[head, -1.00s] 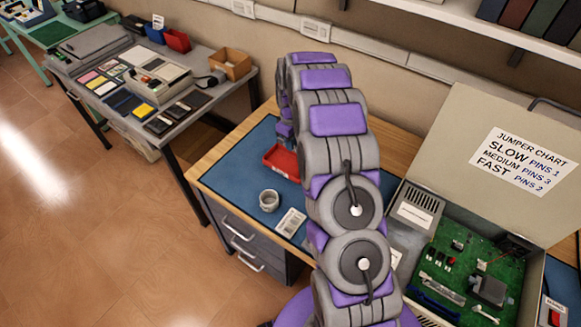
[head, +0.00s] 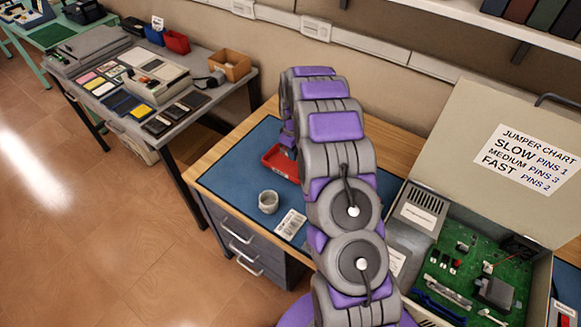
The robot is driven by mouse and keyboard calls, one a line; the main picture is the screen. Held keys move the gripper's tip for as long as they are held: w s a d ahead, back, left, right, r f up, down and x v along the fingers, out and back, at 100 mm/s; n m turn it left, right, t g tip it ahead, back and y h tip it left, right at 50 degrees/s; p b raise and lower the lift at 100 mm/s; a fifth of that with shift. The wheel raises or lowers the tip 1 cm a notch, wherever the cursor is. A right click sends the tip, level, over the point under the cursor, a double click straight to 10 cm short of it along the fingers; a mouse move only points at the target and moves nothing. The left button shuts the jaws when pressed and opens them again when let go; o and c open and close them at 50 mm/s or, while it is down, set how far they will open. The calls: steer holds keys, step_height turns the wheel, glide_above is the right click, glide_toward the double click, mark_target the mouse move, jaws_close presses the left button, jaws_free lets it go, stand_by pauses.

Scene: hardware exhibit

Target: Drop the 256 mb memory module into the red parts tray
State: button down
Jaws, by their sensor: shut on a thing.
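The red parts tray (head: 277,167) lies on the blue mat near the back of the wooden desk. My arm arches over the desk, and its purple end, my gripper (head: 287,139), shows only partly at the tray's back right edge. It overlaps that edge in the picture; I cannot tell its height above the tray. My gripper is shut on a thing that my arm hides. I cannot make out the 256 mb memory module anywhere in view.
A grey cup (head: 268,202) and a white labelled card (head: 290,224) lie on the blue mat (head: 232,180) in front of the tray. An open case with a green circuit board (head: 465,275) stands on the right. A grey side table (head: 205,115) with more parts stands on the left.

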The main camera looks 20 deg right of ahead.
steer(key=c, duration=1.2)
jaws_free()
steer(key=shift+r, duration=0.15)
step_height(320, 180, up, 17)
steer(key=p, duration=0.3)
steer(key=shift+w+p, duration=0.1)
steer(key=shift+p, duration=0.2)
steer(key=shift+r, duration=0.1)
